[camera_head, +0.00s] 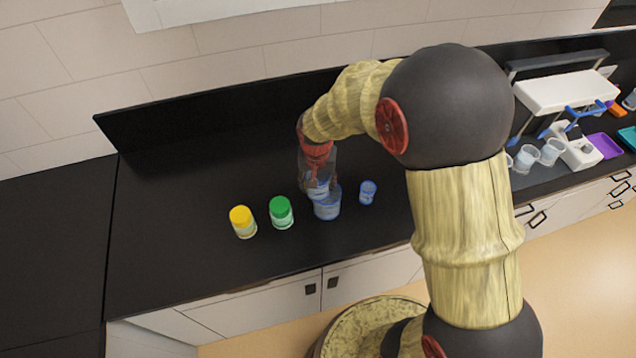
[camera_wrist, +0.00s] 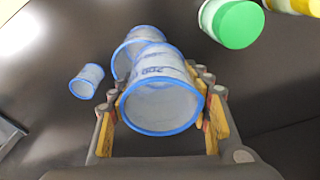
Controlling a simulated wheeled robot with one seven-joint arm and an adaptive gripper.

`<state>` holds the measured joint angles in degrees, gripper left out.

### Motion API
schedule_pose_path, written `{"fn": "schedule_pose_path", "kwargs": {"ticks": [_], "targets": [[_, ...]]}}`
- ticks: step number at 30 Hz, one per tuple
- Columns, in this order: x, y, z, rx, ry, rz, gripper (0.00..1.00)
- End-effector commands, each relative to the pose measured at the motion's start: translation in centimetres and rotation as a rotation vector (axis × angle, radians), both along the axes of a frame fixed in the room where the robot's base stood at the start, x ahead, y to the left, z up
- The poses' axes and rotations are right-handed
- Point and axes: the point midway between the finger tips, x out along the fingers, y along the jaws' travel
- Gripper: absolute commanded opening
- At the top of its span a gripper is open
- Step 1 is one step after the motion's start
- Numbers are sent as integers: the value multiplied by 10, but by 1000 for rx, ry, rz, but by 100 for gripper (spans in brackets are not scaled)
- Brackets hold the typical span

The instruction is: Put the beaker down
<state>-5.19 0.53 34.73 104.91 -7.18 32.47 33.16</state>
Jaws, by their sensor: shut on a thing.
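My gripper (camera_head: 317,165) is shut on a clear beaker with a blue rim (camera_wrist: 163,104). In the wrist view the beaker sits between the two fingers, its open mouth facing the camera. In the head view the held beaker (camera_head: 318,187) is partly hidden by the gripper. It overlaps a larger blue-rimmed beaker (camera_head: 328,208) in the picture; I cannot tell whether they touch. The larger beaker also shows behind the held one in the wrist view (camera_wrist: 127,50). Whether the held beaker's base touches the counter is hidden.
A small beaker (camera_head: 368,192) stands just right on the black counter (camera_head: 180,215). A green-capped jar (camera_head: 281,212) and a yellow-capped jar (camera_head: 242,221) stand to the left. The counter farther left is clear. Other beakers (camera_head: 526,158) and a white device (camera_head: 560,92) are at right.

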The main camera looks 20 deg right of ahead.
Motion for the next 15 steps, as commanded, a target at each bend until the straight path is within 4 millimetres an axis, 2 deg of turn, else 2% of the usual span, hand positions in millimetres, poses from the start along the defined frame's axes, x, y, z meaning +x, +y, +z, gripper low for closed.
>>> {"fn": "schedule_pose_path", "kwargs": {"ticks": [15], "targets": [[0, 0, -8, 0, -2, 0, 26]]}}
